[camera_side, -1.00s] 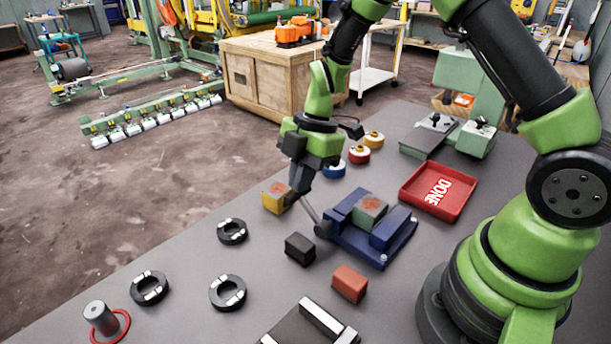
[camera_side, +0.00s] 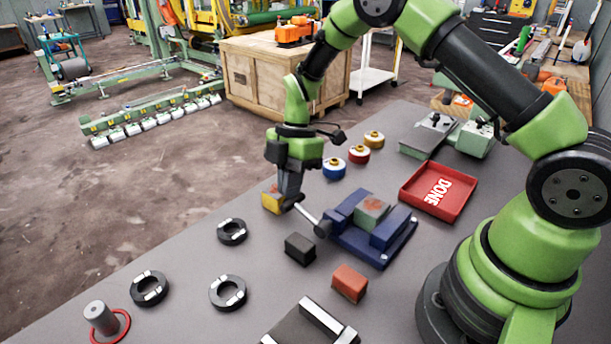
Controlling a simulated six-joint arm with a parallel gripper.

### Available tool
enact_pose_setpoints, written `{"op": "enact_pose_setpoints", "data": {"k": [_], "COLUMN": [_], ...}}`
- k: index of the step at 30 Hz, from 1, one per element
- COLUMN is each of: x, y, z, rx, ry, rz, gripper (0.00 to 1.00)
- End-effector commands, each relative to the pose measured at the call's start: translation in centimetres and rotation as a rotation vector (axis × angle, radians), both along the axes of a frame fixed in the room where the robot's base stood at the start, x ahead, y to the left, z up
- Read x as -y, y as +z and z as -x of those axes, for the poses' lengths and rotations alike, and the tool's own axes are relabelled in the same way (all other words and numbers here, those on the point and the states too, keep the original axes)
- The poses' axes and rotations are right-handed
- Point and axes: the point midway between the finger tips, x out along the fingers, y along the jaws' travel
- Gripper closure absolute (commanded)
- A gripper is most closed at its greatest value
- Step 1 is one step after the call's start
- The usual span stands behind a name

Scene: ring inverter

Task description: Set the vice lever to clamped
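The blue vice (camera_side: 345,241) sits on the grey table, with a grey-green block with a reddish top (camera_side: 371,212) between its jaws. The vice lever (camera_side: 308,215) is a grey rod running from a dark round pivot at the vice's left end up and left toward my gripper (camera_side: 289,205). My gripper points down at the lever's outer end and overlaps it in the picture. I cannot tell whether the fingers are closed on the lever. A yellow block (camera_side: 271,204) is just left of and partly behind the fingers.
A black block (camera_side: 299,249) and a red block (camera_side: 350,283) lie in front of the vice. A red DONE tray (camera_side: 437,191) is to its right. Several black rings (camera_side: 149,288) and a grey peg (camera_side: 100,318) are at front left. Three coloured round pieces (camera_side: 359,153) stand behind.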

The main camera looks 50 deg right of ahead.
Motion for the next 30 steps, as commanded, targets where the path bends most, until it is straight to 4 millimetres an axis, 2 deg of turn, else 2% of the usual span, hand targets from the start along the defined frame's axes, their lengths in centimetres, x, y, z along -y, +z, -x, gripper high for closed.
{"op": "enact_pose_setpoints", "data": {"k": [14, 17, 20, 24, 30], "x": [0.0, 0.0, 0.0, 1.0, 2.2], "y": [0.5, 1.7, 3.9, 7.1, 10.7], "z": [-0.1, -0.2, -0.4, -1.4, -2.7], "rx": [0.001, 0.004, 0.007, 0.008, 0.007], "ry": [0.001, 0.000, -0.001, -0.002, -0.002], "rz": [0.000, 0.000, 0.000, 0.001, 0.002], "gripper": [1.00, 1.00, 1.00, 1.00, 1.00]}}
